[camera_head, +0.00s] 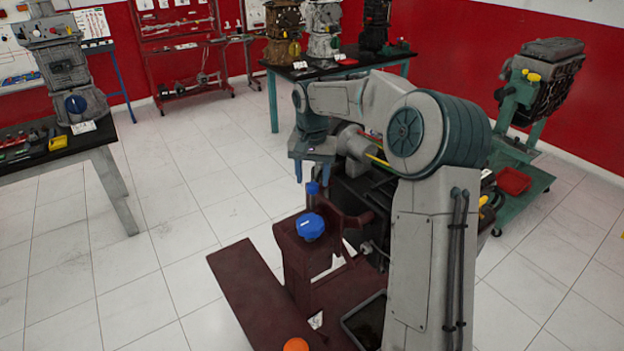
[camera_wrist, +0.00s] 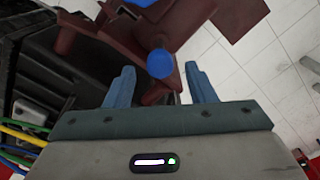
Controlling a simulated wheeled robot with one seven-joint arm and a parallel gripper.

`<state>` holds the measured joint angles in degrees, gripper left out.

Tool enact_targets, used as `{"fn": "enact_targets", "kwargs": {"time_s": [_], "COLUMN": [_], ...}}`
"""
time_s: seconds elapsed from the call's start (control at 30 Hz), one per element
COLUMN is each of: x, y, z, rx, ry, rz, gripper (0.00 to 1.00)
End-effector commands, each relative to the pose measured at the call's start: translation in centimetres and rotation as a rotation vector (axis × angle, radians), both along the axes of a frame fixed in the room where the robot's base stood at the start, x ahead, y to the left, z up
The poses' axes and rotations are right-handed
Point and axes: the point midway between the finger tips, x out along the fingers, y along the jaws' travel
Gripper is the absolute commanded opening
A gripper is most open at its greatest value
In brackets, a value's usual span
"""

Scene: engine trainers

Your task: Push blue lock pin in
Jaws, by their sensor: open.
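The blue lock pin (camera_head: 312,188) is a small upright blue cylinder on the dark red stand (camera_head: 246,288). In the wrist view its round blue end (camera_wrist: 160,64) shows between my fingertips. A wider blue knob (camera_head: 310,227) sits just below and in front of it in the head view. Its edge is cut off at the top of the wrist view. My gripper (camera_head: 312,172) is just above the pin, fingers apart on either side, holding nothing. Whether the fingers touch the pin cannot be told.
An orange knob (camera_head: 296,345) is at the near end of the stand, with a black tray (camera_head: 362,322) beside it. Dark machinery stands close behind my gripper. An engine on a green stand (camera_head: 520,165) is at the right. The tiled floor (camera_head: 150,265) at left is clear.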

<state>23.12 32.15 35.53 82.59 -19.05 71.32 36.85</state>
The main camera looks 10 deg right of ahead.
Motion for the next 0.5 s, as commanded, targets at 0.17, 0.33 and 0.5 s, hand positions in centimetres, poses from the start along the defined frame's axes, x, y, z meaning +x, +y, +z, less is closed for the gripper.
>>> {"fn": "enact_targets", "kwargs": {"time_s": [0.17, 0.33, 0.5], "x": [0.0, 0.0, 0.0], "y": [-0.1, 0.0, 0.0], "z": [-1.6, -2.1, -2.1], "rx": [-0.001, 0.000, 0.000], "ry": [0.001, -0.001, -0.001], "rz": [-0.001, -0.001, -0.001], "gripper": [0.50, 0.50, 0.50]}}
